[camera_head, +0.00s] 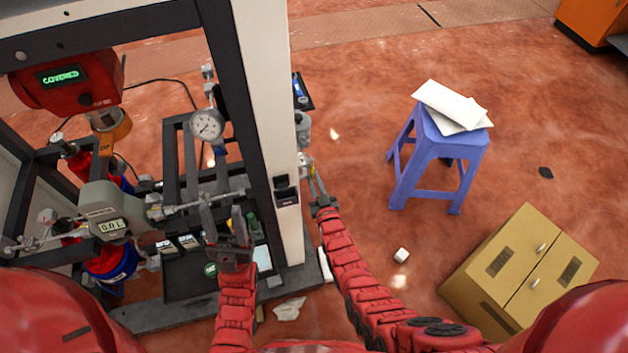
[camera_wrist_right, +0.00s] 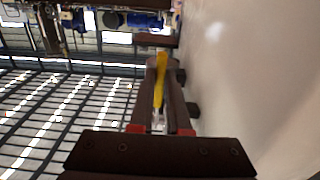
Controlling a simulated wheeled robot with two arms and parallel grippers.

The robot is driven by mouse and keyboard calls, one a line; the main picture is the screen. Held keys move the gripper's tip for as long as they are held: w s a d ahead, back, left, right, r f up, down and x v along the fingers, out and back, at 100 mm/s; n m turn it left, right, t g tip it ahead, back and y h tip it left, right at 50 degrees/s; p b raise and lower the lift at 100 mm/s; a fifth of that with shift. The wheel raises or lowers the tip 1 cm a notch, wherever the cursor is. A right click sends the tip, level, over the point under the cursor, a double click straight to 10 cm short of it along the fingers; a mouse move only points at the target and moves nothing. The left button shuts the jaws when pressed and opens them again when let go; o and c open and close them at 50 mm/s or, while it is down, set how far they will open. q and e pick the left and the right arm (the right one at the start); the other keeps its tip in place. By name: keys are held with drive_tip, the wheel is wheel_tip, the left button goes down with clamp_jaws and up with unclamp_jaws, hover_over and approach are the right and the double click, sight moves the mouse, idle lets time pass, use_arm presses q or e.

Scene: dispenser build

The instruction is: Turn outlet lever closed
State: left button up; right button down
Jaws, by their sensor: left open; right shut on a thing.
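The outlet lever is a thin yellow handle (camera_wrist_right: 160,75), seen end-on between my right fingers in the right wrist view. In the head view the lever (camera_head: 314,181) is small and sits beside the white column, just beyond my right gripper (camera_head: 318,196). My right gripper (camera_wrist_right: 162,95) is shut on the lever; its fingers lie along both sides of it. The lever's pivot and the valve body are mostly hidden.
The white column (camera_head: 268,110) stands close beside my right gripper. A dial gauge (camera_head: 208,125) and grey meter (camera_head: 110,222) sit in the frame. A blue stool (camera_head: 438,160) with papers and a tan cabinet (camera_head: 520,265) stand on the right. Floor between is mostly free.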

drive_tip(key=shift+r, duration=0.1)
drive_tip(key=c, duration=0.9)
unclamp_jaws()
drive_tip(key=shift+w, duration=0.1)
drive_tip(key=v, duration=1.7)
drive_tip(key=shift+s, duration=0.25)
